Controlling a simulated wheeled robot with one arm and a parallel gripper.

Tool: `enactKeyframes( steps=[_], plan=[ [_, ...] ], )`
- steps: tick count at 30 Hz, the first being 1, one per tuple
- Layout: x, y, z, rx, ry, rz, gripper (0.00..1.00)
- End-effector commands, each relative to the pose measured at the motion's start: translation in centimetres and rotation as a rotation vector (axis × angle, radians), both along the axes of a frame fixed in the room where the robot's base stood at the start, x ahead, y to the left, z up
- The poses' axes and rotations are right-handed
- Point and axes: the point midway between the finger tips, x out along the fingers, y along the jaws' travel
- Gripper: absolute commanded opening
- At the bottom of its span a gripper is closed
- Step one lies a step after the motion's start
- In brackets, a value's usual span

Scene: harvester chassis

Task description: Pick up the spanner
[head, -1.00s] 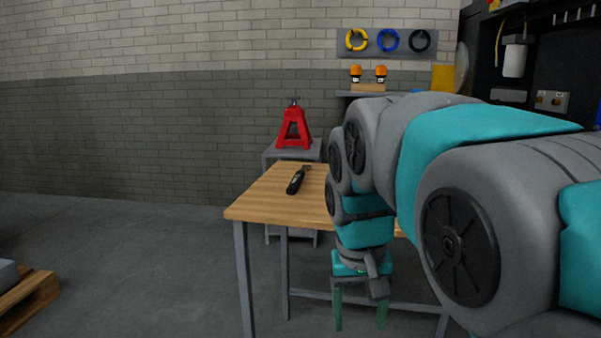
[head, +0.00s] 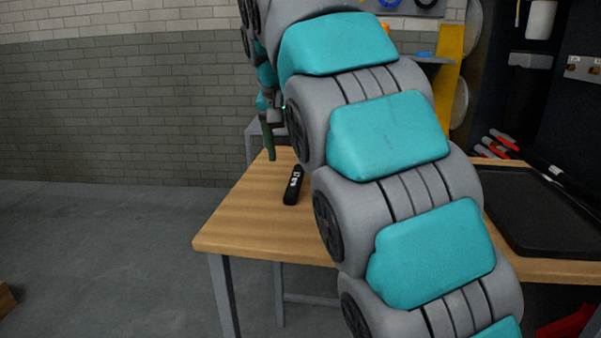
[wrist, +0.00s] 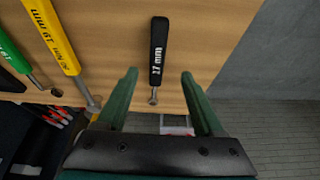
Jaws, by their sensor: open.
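A spanner with a black handle marked 17 mm lies on the wooden table; its handle (head: 293,186) shows left of my arm in the head view. In the wrist view the same spanner (wrist: 157,50) lies handle up the picture, its small metal end toward my gripper. My gripper (wrist: 160,75) is open and empty, with one green finger on each side of the spanner's line, apart from it. In the head view one green finger shows at the table's far side, and my arm hides the rest.
In the wrist view a yellow spanner (wrist: 58,45) and a green one (wrist: 15,55) lie to the left. The wooden table (head: 245,215) has clear room left of the black handle. A black tray (head: 540,215) lies at the right.

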Motion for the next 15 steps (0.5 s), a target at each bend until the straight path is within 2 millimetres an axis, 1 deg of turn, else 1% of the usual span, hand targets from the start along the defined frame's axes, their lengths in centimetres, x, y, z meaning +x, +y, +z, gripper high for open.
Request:
enactKeyframes(
  steps=[6,15],
  plan=[
    [0.6,-0.2,-1.7,-0.003,0.007,-0.002,0.69],
    [1.5,-0.4,-3.3,-0.003,0.008,-0.001,0.69]
  ],
)
